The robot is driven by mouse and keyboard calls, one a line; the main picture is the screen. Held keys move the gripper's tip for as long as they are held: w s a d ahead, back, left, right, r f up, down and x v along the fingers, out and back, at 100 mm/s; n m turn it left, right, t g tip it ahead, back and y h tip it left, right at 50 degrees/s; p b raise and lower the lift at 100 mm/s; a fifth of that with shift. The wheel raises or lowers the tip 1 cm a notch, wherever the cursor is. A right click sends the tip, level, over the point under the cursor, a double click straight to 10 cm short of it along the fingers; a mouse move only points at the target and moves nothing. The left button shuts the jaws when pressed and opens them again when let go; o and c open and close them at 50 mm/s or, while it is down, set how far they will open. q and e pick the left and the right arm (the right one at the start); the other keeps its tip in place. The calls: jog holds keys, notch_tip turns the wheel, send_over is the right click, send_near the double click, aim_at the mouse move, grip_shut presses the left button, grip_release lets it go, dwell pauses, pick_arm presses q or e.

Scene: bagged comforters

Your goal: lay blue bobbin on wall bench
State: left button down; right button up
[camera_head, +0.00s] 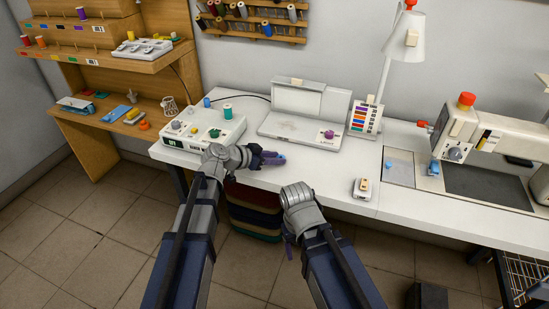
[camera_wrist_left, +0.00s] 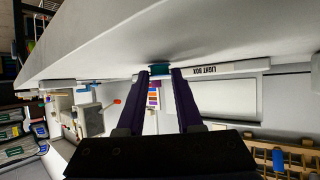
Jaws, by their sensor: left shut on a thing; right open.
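My left gripper (camera_head: 274,158) is low over the front part of the long white bench (camera_head: 330,178) that runs along the wall. It is shut on a small blue-green bobbin (camera_wrist_left: 160,71), which shows between its fingertips in the left wrist view. In the head view the held bobbin is mostly hidden by the fingers, and I cannot tell whether it touches the bench top. My right gripper (camera_head: 289,246) is open, in front of and below the bench's front edge, partly hidden by its own wrist.
A white device with knobs (camera_head: 205,130), a light box (camera_head: 300,110), a colour card (camera_head: 367,118), a lamp (camera_head: 403,40) and a sewing machine (camera_head: 480,135) stand on the bench. A small pale device (camera_head: 362,189) sits near the front. Wooden shelves (camera_head: 100,55) stand left.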

pick_arm(q)
jog(key=shift+f, duration=0.2)
grip_release()
dwell(0.6)
jog(key=shift+s+a+r, duration=0.1)
jog(key=shift+r, duration=0.1)
jog(key=shift+s+a+r+p, duration=0.4)
jog(key=shift+a+r+p, duration=0.15)
jog(key=shift+r+p, duration=0.15)
jog(key=shift+s+a+r+p, duration=0.45)
jog(key=shift+a+r+p, duration=0.05)
jog(key=shift+r+p, duration=0.2)
jog(key=shift+s+a+r+p, duration=0.4)
jog(key=shift+a+r+p, duration=0.15)
jog(key=shift+r+p, duration=0.15)
jog(key=shift+f, duration=0.1)
